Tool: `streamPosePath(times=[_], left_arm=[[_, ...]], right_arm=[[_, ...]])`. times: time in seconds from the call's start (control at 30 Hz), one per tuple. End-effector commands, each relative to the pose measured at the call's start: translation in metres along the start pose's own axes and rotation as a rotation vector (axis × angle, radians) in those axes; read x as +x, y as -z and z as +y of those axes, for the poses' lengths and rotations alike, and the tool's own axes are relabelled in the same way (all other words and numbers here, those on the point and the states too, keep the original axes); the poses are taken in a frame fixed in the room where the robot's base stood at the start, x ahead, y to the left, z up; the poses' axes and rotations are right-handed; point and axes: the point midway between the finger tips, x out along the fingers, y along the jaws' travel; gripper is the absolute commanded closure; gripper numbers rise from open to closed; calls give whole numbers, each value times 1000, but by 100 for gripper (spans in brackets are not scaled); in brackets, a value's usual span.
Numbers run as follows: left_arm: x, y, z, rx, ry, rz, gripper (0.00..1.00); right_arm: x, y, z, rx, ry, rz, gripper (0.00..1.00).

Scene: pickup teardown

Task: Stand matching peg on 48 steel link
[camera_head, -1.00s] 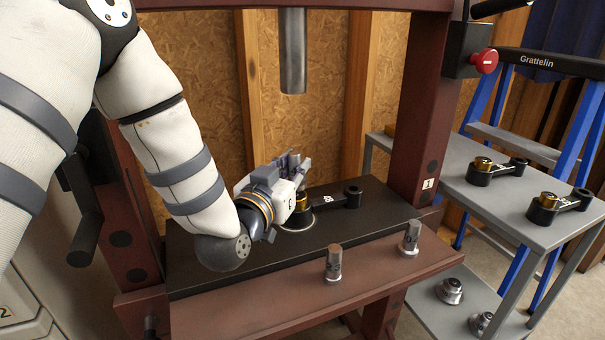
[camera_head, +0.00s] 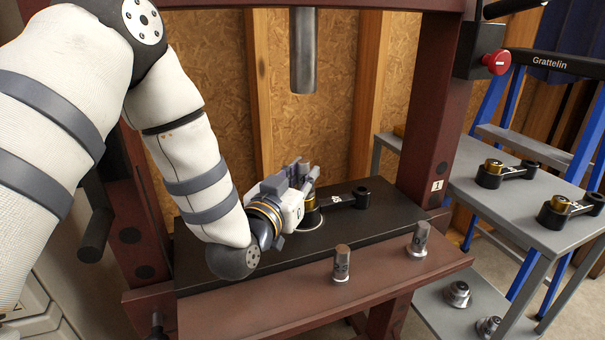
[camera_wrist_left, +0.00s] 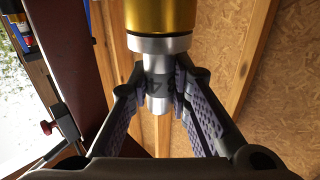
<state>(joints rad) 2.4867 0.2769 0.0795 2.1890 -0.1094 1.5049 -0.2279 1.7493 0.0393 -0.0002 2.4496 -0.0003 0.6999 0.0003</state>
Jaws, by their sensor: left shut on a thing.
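A dark link (camera_head: 340,201) with a pale number mark lies flat on the black press bed. Its left end has a brass-coloured bushing (camera_head: 310,203) and sits on a pale ring. My left gripper (camera_head: 304,182) is at that end, shut on an upright grey steel peg (camera_head: 311,173). In the left wrist view, my left gripper (camera_wrist_left: 165,100) has its pads on both sides of the peg (camera_wrist_left: 157,80), which carries a dark mark. The peg is in line with the brass bushing (camera_wrist_left: 160,15); I cannot tell how far it is seated. My right gripper is not in view.
The press ram (camera_head: 303,55) hangs above the bed. Two similar pegs (camera_head: 342,264) (camera_head: 420,240) stand on the red front ledge. Two more links (camera_head: 505,172) (camera_head: 570,208) lie on the grey cart at right, with metal parts (camera_head: 458,294) on its lower shelf.

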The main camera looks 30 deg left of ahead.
Motion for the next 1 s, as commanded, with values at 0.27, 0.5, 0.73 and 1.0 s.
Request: streamPosePath(times=[0.27,0.5,0.73,1.0], left_arm=[[0,0,0,0,0,1,59],[-5,-1,0,0,0,-3,59],[-52,-1,0,-1,-1,-4,59],[-76,0,0,0,0,0,59]], right_arm=[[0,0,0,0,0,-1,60],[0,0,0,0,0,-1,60],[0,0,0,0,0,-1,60],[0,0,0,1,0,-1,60]])
